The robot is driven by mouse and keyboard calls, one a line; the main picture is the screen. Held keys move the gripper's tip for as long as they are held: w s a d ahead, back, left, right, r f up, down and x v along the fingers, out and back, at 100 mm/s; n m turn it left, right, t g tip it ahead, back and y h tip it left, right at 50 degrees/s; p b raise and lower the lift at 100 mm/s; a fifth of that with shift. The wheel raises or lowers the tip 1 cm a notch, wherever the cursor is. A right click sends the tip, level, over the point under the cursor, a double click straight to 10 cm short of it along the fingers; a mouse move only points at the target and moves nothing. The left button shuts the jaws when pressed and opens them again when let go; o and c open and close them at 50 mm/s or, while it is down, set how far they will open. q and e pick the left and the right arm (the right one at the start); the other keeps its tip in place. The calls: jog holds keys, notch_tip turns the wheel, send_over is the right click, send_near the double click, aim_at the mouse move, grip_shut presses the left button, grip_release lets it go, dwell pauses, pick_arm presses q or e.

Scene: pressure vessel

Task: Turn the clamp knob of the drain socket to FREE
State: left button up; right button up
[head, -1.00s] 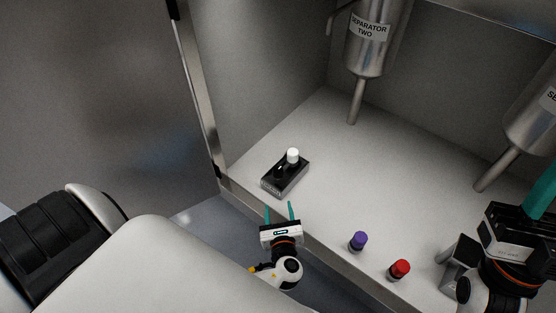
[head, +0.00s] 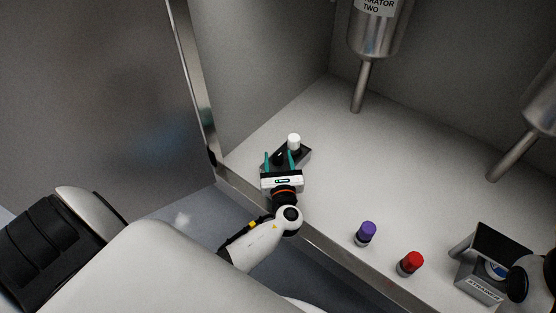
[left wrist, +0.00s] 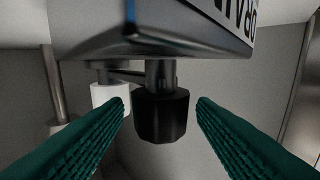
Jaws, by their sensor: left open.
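The drain socket is a dark box (head: 303,155) on the pale floor of the bay. It carries a black knob (head: 279,157) and a white knob (head: 294,141). My left gripper (head: 279,160) is open over the near side of the box, one finger on each side of the black knob. The left wrist view, upside down, shows the black knob (left wrist: 161,115) between the open green fingers, with gaps on both sides. The white knob (left wrist: 109,97) is beyond the left finger there. Part of the box's label (left wrist: 238,17) shows, cut off. My right gripper is outside the view.
A purple-capped piece (head: 366,233) and a red-capped piece (head: 411,262) stand near the front edge. A box labelled STRAINER (head: 485,285) is at lower right, beside my right arm. A separator vessel (head: 376,35) with a pipe hangs behind. The middle floor is clear.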

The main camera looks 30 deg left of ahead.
pick_arm(q)
jog(key=shift+w+a, duration=0.35)
jog(key=shift+w, duration=0.05)
jog(key=c, duration=1)
